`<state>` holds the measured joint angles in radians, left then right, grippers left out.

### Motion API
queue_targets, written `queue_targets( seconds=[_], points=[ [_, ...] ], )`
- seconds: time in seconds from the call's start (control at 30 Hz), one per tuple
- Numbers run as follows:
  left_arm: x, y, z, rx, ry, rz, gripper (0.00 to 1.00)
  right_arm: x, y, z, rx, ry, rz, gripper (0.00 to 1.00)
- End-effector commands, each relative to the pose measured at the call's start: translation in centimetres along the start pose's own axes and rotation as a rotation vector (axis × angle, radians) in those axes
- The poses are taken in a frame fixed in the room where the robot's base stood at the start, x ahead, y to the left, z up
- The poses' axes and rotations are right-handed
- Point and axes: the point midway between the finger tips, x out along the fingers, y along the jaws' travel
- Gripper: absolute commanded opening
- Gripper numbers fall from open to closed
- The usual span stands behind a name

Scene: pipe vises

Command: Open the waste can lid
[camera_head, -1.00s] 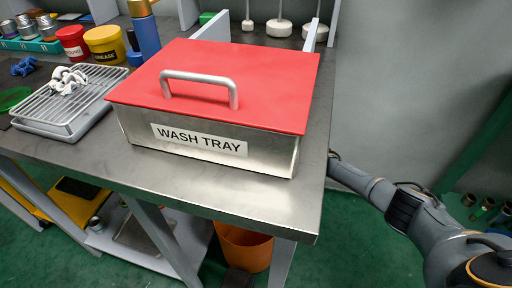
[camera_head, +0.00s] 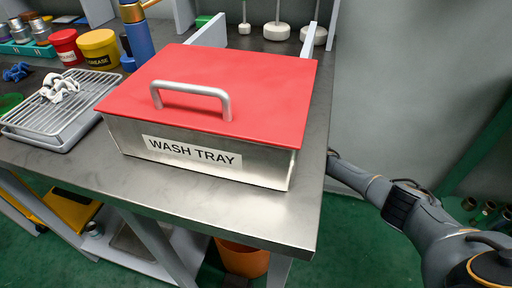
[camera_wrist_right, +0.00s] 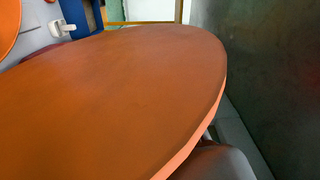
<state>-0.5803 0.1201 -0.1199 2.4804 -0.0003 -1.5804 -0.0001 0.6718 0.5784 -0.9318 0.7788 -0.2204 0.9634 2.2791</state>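A broad flat orange surface with a rounded rim (camera_wrist_right: 120,95) fills much of the right wrist view; it looks like a lid seen very close, but I cannot tell for sure. In the head view an orange bin (camera_head: 242,260) stands on the floor under the bench, partly hidden by it. My right arm reaches in from the lower right, and its far end is hidden behind the bench's right edge. A dark grey rounded part (camera_wrist_right: 215,163) at the bottom of the wrist view may be my gripper; its fingers cannot be made out. My left gripper is not in view.
A wash tray (camera_head: 190,155) with a red lid sits on the metal bench (camera_head: 265,212). A wire rack (camera_head: 65,95), coloured tubs and a blue bottle stand left of it. A grey wall (camera_head: 410,80) runs along the right; a dark wall also bounds the wrist view.

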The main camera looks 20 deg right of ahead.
Motion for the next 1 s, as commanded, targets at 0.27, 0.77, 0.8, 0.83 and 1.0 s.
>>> queue_targets(
  seconds=[0.27,0.77,0.8,0.83,1.0],
  points=[
    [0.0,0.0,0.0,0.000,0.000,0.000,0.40,0.0,0.0,0.0,0.001,0.001,-0.001,0.34],
    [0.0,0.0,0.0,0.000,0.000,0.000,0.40,-6.6,0.1,0.0,0.002,0.002,0.002,0.34],
    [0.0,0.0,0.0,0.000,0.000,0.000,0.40,-7.5,0.1,0.0,0.002,0.002,0.003,0.34],
    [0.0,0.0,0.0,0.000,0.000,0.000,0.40,-8.0,0.1,0.0,0.002,0.002,0.003,0.34],
    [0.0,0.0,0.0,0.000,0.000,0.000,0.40,-10.7,0.1,0.0,0.001,0.002,0.001,0.34]
  ],
)
